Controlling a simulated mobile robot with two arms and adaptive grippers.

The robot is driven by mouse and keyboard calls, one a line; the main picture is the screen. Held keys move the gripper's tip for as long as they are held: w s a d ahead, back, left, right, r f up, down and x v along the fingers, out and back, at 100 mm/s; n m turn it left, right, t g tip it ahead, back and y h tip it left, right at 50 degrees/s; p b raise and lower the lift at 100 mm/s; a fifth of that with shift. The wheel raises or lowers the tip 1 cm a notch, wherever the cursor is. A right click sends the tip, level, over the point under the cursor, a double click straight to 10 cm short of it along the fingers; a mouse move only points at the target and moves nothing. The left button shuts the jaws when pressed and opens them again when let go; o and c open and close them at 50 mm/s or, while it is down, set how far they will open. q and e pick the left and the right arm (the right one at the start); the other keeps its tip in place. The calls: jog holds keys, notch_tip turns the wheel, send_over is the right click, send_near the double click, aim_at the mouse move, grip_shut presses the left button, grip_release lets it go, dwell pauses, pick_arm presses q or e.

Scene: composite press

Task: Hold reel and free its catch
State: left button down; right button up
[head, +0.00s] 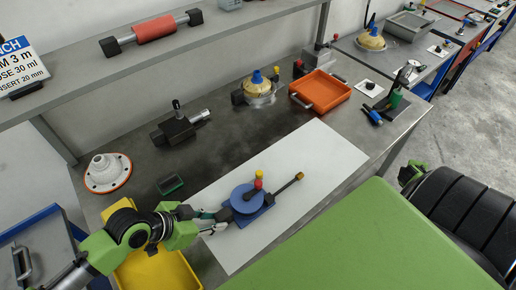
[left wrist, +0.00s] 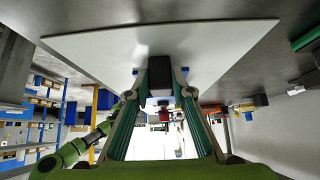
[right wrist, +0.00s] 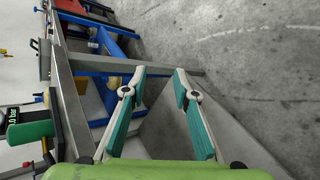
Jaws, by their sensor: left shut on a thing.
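The blue reel (head: 245,199) sits on a blue base (head: 254,217) on the white sheet (head: 300,150). A small red and yellow knob (head: 258,180) stands at its far side. A dark lever (head: 286,187) with an orange-brown end reaches out to the right. My left gripper (head: 226,215) is at the reel's left side, shut on it. In the left wrist view a dark block (left wrist: 159,78) sits between the fingers; which reel part this is, I cannot tell. My right gripper (right wrist: 157,82) is open and empty, off the bench over the floor.
A yellow bin (head: 155,272) is under my left arm. A white flanged cone (head: 108,172), a dark clamp block (head: 178,128), a yellow-based part (head: 260,90) and an orange tray (head: 320,91) stand along the back. The sheet is clear right of the lever.

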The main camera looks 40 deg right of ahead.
jog(key=w+d+r+h, duration=0.1)
jog(key=w+d+r, duration=0.35)
jog(key=r, duration=0.45)
jog(key=w+d+r+h, duration=0.1)
jog(key=w+d+r, duration=0.2)
jog(key=w+r, duration=0.4)
jog(key=w+a+r+n+t+y, duration=0.1)
jog(key=w+a+t+y, duration=0.1)
jog(key=w+a, duration=0.8)
jog(key=w+a+r+t+y, duration=0.2)
jog(key=w+a, duration=0.7)
jog(key=w, duration=0.1)
jog(key=w+a+n+y, duration=0.1)
jog(key=w+a+y, duration=0.3)
jog(key=a, duration=0.7)
notch_tip(320, 180, up, 3)
jog(key=n+g+y, duration=0.4)
jog(key=n+g, duration=0.1)
jog(key=n, duration=0.3)
send_over(259, 173)
jog(key=shift+w+d, duration=0.15)
jog(key=shift+w, duration=0.05)
jog(key=shift+s+f, duration=0.2)
jog(key=shift+f, duration=3.35)
